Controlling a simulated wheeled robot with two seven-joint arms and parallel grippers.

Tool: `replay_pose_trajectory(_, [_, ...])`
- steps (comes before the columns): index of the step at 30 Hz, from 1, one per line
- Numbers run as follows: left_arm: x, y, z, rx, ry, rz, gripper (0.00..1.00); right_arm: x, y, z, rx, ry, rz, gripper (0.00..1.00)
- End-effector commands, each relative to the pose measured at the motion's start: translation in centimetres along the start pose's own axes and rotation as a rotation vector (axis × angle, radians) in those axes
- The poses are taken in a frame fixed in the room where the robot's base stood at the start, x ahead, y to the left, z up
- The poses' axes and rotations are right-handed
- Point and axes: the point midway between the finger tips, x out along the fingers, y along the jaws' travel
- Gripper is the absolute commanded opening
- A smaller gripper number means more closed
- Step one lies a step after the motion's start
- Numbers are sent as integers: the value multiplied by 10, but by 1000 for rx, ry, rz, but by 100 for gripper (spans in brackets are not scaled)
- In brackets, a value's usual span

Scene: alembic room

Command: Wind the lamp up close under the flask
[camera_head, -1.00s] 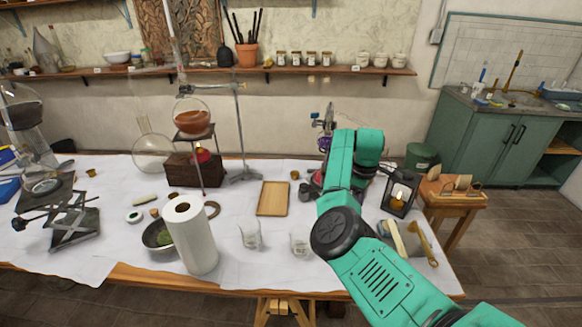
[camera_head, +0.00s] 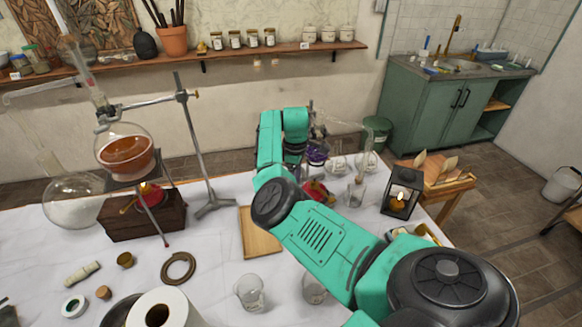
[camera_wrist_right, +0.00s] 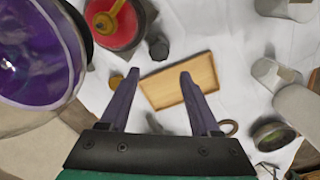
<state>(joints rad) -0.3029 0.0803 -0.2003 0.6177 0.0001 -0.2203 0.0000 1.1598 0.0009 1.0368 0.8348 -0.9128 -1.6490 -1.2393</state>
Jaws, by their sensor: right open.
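A round flask with purple liquid (camera_head: 316,156) stands at the far right of the table, partly behind my right arm. It is large and near at the upper left of the right wrist view (camera_wrist_right: 40,55). A red lamp-like body (camera_head: 318,190) sits below it, partly hidden; the right wrist view shows it red with a brass knob (camera_wrist_right: 105,22). My right gripper (camera_wrist_right: 160,73) is open and empty, apart from both; the arm hides it in the head view. Another flask with orange liquid (camera_head: 125,155) stands on a stand at left, above a red lamp (camera_head: 150,193) on a wooden box.
A wooden tray (camera_head: 258,240) lies mid-table, with a dark ring (camera_head: 178,268) left of it. A paper roll (camera_head: 165,308) and glass beakers (camera_head: 250,292) are at the front. A lantern (camera_head: 401,192) stands at the right edge. A metal stand (camera_head: 195,140) rises behind.

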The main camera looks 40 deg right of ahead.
Motion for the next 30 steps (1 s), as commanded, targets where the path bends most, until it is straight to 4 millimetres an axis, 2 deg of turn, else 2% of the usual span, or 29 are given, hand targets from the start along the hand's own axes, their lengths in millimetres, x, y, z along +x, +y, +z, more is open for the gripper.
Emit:
replay_pose_trajectory(6, [-7, 1, 7, 0, -13, 2, 100, 59, -1, 0, -2, -1, -5, 64])
replay_pose_trajectory(12, [3, 0, -4, 0, 6, 0, 100, 104, 0, 1, -1, -2, -2, 64])
replay_pose_trajectory(16, [4, 0, -9, 0, 15, -1, 100, 113, 0, 0, 1, 0, -1, 64])
replay_pose_trajectory(23, [4, 0, -6, 0, 11, 0, 100, 113, 0, 0, 1, 0, 0, 64])
replay_pose_trajectory(24, [4, 0, -6, 0, 10, 0, 100, 113, 0, 0, 0, 0, 0, 48])
replay_pose_trajectory(28, [4, 0, -5, -1, 9, 0, 100, 113, 0, 0, 0, 0, 0, 0])
replay_pose_trajectory(30, [4, 0, -5, -1, 8, 0, 100, 113, 0, 0, 1, 0, 0, 0])
